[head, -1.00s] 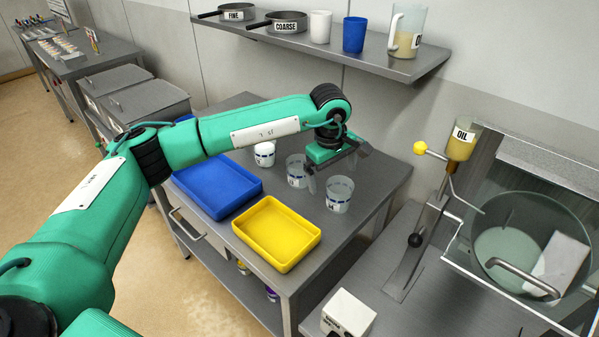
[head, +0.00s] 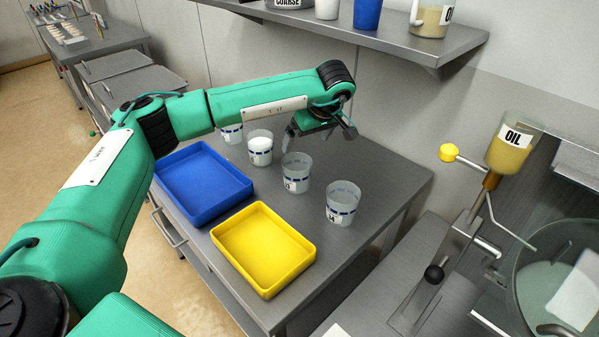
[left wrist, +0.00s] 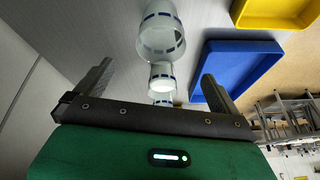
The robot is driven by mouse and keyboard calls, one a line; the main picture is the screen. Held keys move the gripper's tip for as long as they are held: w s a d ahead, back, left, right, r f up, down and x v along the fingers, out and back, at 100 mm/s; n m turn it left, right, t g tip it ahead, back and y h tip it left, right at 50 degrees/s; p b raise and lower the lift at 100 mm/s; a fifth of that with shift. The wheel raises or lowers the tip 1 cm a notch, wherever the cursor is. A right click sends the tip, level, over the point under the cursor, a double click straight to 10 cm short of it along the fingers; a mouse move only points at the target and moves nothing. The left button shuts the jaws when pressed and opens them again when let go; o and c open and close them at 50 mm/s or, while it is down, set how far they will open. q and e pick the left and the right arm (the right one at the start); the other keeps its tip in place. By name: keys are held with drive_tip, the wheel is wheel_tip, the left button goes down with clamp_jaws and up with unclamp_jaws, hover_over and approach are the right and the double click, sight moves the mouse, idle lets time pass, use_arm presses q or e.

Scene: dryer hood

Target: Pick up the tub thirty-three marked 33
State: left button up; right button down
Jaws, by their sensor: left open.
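Several clear tubs with blue bands stand in a row on the steel table (head: 385,170). In the head view they are a far-left tub (head: 231,134), a tub with white contents (head: 260,150), a clear tub (head: 296,174) and a right-hand clear tub (head: 342,203). Their label numbers are too small to read, so I cannot tell which is 33. My left gripper (head: 320,133) is open and empty, behind the row and apart from the tubs. The left wrist view shows a large near tub (left wrist: 160,38) ahead of the open fingers (left wrist: 157,72), with smaller tubs beyond. My right gripper is out of view.
A blue tray (head: 202,184) and a yellow tray (head: 262,250) lie in front of the tubs. A wall shelf (head: 400,40) with vessels is above. An oil dispenser (head: 508,142) and a drum (head: 560,270) stand right. The table's back right is clear.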

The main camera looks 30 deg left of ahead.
sight(297, 161)
use_arm(q)
drive_tip(key=x, duration=0.5)
drive_tip(key=shift+w+a+f+p, duration=0.1)
drive_tip(key=shift+f+p, duration=0.15)
drive_tip(key=shift+p, duration=0.15)
drive_tip(key=shift+a+f+p, duration=0.2)
drive_tip(key=shift+f+p, duration=0.15)
drive_tip(key=shift+f, duration=0.1)
drive_tip(key=p+x, duration=0.1)
drive_tip(key=x, duration=0.2)
drive_tip(key=shift+a+f, duration=0.1)
drive_tip(key=shift+f, duration=0.2)
drive_tip(key=shift+a+f, duration=0.1)
drive_tip(key=shift+f, duration=0.3)
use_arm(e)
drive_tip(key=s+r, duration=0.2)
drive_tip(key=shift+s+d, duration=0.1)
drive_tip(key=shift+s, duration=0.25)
use_arm(q)
drive_tip(key=shift+c, duration=0.4)
drive_tip(key=c, duration=0.9)
drive_tip(key=shift+r, duration=0.1)
